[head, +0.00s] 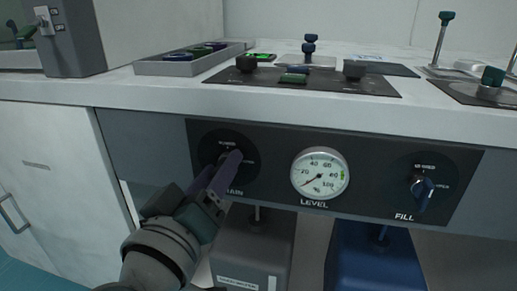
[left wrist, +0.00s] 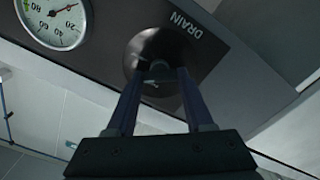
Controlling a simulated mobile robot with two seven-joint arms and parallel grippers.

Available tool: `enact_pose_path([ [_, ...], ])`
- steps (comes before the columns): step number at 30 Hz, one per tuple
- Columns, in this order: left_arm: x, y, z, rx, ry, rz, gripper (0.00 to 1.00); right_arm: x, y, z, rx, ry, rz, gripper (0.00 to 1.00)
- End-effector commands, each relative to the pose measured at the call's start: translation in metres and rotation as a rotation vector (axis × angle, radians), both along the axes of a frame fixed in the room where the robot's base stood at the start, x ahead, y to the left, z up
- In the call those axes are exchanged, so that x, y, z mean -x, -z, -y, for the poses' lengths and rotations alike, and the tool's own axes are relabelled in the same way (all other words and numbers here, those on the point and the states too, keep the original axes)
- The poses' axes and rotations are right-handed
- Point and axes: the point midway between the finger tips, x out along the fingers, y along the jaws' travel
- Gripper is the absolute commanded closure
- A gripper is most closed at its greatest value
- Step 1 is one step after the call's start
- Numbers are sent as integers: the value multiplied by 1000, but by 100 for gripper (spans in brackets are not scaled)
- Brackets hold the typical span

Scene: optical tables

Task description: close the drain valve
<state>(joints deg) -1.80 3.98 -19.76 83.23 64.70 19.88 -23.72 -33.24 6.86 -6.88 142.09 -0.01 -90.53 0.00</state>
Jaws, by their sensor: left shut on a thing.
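The drain valve's round black dial (head: 212,147) is on the dark front panel, at its left end. It also shows in the left wrist view (left wrist: 150,42), beside the word DRAIN. My left gripper (head: 229,163) reaches up to the dial from the lower left. In the left wrist view its two fingers (left wrist: 159,78) come together at the dial's middle, shut on the valve handle. The fingers hide most of the handle, so I cannot tell which way it points. My right gripper is in neither view.
A round LEVEL gauge (head: 320,173) sits right of the drain valve. The FILL valve with a blue handle (head: 423,192) is farther right. A grey box (head: 252,250) and a blue box (head: 375,258) stand below the panel. The bench top (head: 150,93) overhangs above.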

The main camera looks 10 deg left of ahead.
Motion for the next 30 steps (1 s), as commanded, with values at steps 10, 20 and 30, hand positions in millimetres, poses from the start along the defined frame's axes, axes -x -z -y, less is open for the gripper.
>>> enact_pose_path([
  [10,0,2,-1,330,-1,-12,100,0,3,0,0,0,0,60],
  [20,0,3,-1,632,0,-22,100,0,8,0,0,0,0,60],
  [30,0,3,-1,856,0,-30,100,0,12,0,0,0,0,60],
])
